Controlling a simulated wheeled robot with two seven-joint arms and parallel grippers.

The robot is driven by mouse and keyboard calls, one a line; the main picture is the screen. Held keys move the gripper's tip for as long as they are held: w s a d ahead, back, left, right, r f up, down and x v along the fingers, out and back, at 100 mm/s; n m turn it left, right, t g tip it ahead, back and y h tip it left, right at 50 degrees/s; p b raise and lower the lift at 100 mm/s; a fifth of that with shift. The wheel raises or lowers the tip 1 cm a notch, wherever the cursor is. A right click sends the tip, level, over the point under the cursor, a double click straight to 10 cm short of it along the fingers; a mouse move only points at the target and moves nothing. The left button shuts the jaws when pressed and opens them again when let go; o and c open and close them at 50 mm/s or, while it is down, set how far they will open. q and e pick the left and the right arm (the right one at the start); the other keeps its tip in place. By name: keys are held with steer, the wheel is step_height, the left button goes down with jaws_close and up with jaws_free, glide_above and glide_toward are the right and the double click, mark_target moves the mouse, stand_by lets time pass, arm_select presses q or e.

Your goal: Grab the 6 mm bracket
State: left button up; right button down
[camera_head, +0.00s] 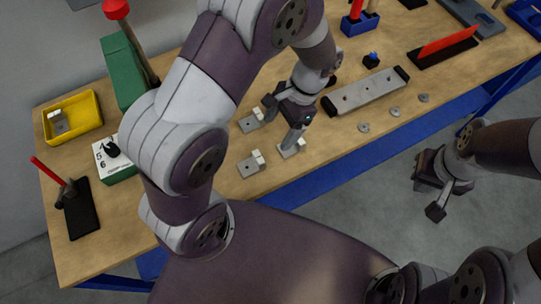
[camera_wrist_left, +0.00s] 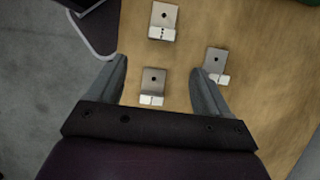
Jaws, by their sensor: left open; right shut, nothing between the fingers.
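Three small silvery L-shaped brackets lie on the wooden table: a left one (camera_head: 249,123), a front one (camera_head: 250,166) and a right one (camera_head: 291,149). My left gripper (camera_head: 281,126) is open and empty just above them. In the left wrist view one bracket (camera_wrist_left: 153,80) lies between the open fingers (camera_wrist_left: 161,68). A second bracket (camera_wrist_left: 213,60) lies close beside the right finger, and a third (camera_wrist_left: 164,15) lies farther up. Small dots mark the upright flanges, but I cannot tell which is 6 mm. My right gripper (camera_head: 437,197) is shut and empty, off the table above the floor.
A yellow bin (camera_head: 88,103) holds another metal piece. A block marked 4, 5, 6 (camera_head: 119,169) is partly hidden by my left arm. A grey plate (camera_head: 367,92) and several washers (camera_head: 395,112) lie right of the brackets. A hammer stands on a black pad (camera_head: 82,217).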

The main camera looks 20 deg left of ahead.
mark_target(260, 156)
arm_select(q)
steer(key=p+x, duration=0.1)
steer(key=x, duration=0.4)
steer(key=shift+s+a+f, duration=0.1)
steer(key=shift+s+a, duration=0.05)
steer(key=shift+a, duration=0.05)
steer(key=shift+f+p, duration=0.3)
steer(key=shift+f, duration=0.05)
steer(key=x, duration=0.3)
steer(key=p+x, duration=0.1)
steer(key=x, duration=0.1)
steer(key=shift+s+a+r, duration=0.2)
steer(key=shift+s+a, duration=0.1)
steer(key=shift+a, duration=0.05)
steer(key=shift+w+d, duration=0.1)
arm_select(e)
steer(key=shift+a+r, duration=0.1)
steer(key=shift+r, duration=0.5)
arm_select(q)
steer(key=c, duration=1.1)
